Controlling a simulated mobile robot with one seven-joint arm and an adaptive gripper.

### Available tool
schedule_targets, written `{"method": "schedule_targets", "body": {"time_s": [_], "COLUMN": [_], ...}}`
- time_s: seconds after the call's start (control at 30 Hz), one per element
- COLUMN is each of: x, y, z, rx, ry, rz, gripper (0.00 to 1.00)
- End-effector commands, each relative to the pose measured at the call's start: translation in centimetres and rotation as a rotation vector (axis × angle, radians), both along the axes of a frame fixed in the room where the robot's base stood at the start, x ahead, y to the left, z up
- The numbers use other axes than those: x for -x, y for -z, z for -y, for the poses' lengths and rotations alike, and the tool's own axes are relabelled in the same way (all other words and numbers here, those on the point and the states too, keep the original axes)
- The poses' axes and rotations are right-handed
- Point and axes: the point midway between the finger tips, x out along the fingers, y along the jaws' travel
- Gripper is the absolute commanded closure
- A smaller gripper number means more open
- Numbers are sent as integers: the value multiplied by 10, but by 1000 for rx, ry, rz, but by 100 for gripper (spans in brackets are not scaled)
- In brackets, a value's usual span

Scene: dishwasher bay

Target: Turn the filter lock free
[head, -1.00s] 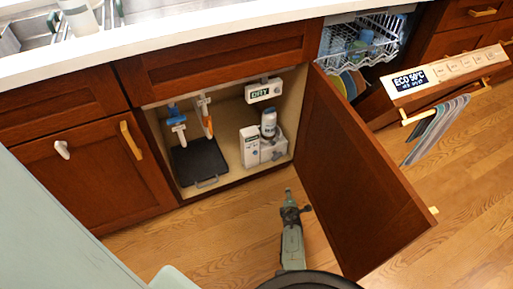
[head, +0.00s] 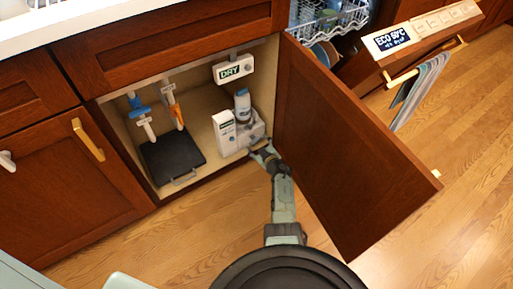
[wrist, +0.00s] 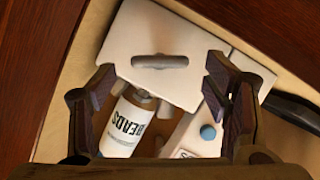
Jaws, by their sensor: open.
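My gripper (head: 262,150) reaches into the open cabinet at the front of a white caddy (head: 258,130). In the wrist view my gripper (wrist: 165,95) has its fingers spread wide with nothing held between them. The caddy's white panel (wrist: 140,35) with a slot-like grey opening lies ahead, between and beyond the fingertips. A white bottle (wrist: 122,125) with dark lettering and a blue end stands in the caddy, near the left finger. A white box (wrist: 195,140) with a blue round spot is beside it. I cannot identify a filter lock in either view.
The cabinet door (head: 345,150) stands open to the right of my arm. A black tray (head: 172,156) lies on the cabinet floor, below blue (head: 138,106) and orange (head: 172,95) handled fittings. A DRY sign (head: 233,69) hangs above. The dishwasher door (head: 410,40) is open at right.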

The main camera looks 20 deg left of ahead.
Motion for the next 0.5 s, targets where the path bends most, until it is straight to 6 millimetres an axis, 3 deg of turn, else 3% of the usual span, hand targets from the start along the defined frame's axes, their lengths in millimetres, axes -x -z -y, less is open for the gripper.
{"method": "schedule_targets", "body": {"time_s": [0.2, 0.5], "x": [-13, -14], "y": [8, 7], "z": [-10, -12], "rx": [2, 1], "ry": [1, 1], "rz": [0, -1], "gripper": [30, 30]}}
